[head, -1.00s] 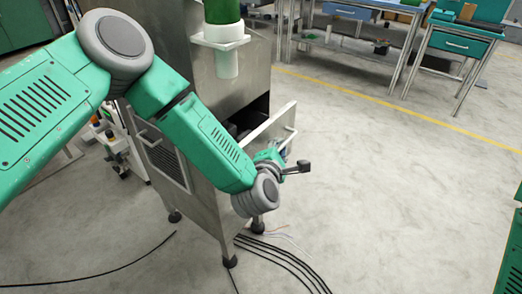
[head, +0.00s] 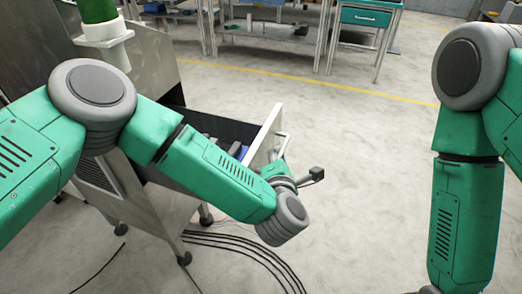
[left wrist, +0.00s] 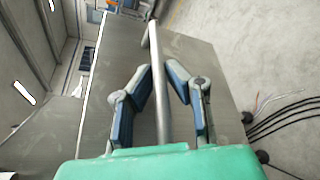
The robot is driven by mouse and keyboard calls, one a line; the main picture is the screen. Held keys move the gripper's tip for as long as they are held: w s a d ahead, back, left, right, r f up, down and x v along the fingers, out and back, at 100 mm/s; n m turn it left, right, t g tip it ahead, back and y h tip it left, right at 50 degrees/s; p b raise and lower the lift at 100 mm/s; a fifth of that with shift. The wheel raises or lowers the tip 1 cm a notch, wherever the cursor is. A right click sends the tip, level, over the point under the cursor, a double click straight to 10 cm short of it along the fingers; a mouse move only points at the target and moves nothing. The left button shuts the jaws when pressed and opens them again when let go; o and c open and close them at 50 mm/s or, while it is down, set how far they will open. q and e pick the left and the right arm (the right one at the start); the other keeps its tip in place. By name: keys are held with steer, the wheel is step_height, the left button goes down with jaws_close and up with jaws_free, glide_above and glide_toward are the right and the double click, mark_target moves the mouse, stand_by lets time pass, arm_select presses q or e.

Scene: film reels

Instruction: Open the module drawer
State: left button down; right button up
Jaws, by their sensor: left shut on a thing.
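The module drawer (head: 264,134) stands out from the metal cabinet (head: 150,90) in the head view, its front panel well clear of the cabinet body. Dark and blue items show inside it, partly hidden by my left arm. A bar handle (head: 284,146) is on the drawer's outer face. My left gripper (left wrist: 160,80) is shut on this handle; in the left wrist view the handle bar (left wrist: 158,60) runs between its two blue-padded fingers. In the head view, my left wrist hides most of the fingers. My right arm shows at the right, but its gripper is out of frame.
Several black cables (head: 240,243) lie on the floor below the drawer. A workbench with a green drawer (head: 366,17) and metal tables stand at the back. The floor (head: 370,150) right of the drawer is clear.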

arm_select(q)
steer(key=shift+s+d, duration=0.2)
steer(key=shift+d, duration=0.3)
steer(key=shift+a+f, duration=0.1)
steer(key=shift+a, duration=0.05)
steer(key=c, duration=1.6)
jaws_free()
steer(key=shift+s, duration=0.1)
steer(key=v, duration=1.1)
steer(key=shift+s, duration=0.35)
